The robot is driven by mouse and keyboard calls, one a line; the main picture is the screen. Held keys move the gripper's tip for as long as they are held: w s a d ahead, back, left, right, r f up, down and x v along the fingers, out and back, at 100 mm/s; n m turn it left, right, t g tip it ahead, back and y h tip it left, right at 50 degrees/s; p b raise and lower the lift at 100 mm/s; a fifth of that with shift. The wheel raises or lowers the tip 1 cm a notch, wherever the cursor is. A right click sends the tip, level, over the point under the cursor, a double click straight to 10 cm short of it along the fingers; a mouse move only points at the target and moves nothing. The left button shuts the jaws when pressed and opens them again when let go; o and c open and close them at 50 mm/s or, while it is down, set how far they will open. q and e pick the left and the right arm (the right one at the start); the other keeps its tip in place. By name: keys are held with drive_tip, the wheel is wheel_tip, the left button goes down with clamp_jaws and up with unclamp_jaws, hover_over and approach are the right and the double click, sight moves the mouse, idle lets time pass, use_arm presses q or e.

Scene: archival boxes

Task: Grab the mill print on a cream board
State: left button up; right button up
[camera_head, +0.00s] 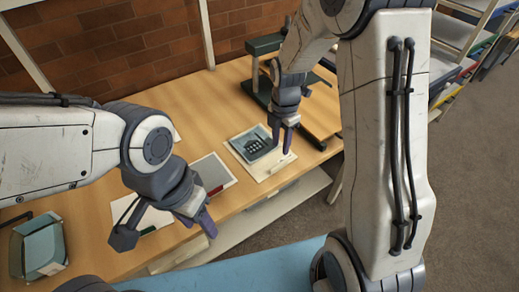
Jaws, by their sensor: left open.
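The mill print on a cream board (241,151) lies on the wooden table (172,103), with a dark building with several windows on a blue-green ground. My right gripper (282,140) is open, fingers down, over the right part of this board and hides a bit of it. I cannot tell whether its fingertips touch the board. My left gripper (198,224) is open and empty near the table's front edge, to the left of and nearer than the print.
A grey print with a red patch (213,171) lies left of the mill print. Another pale sheet (153,217) is partly hidden by my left arm. A clear bin (40,249) stands at the lower left. A dark green metal stand (262,90) is behind my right gripper.

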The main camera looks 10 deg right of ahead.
wheel_tip(320, 180, down, 10)
drive_tip(key=shift+d+r+p, duration=0.1)
drive_tip(key=shift+r+p, duration=0.05)
drive_tip(key=shift+p, duration=0.3)
clamp_jaws()
idle(1.4)
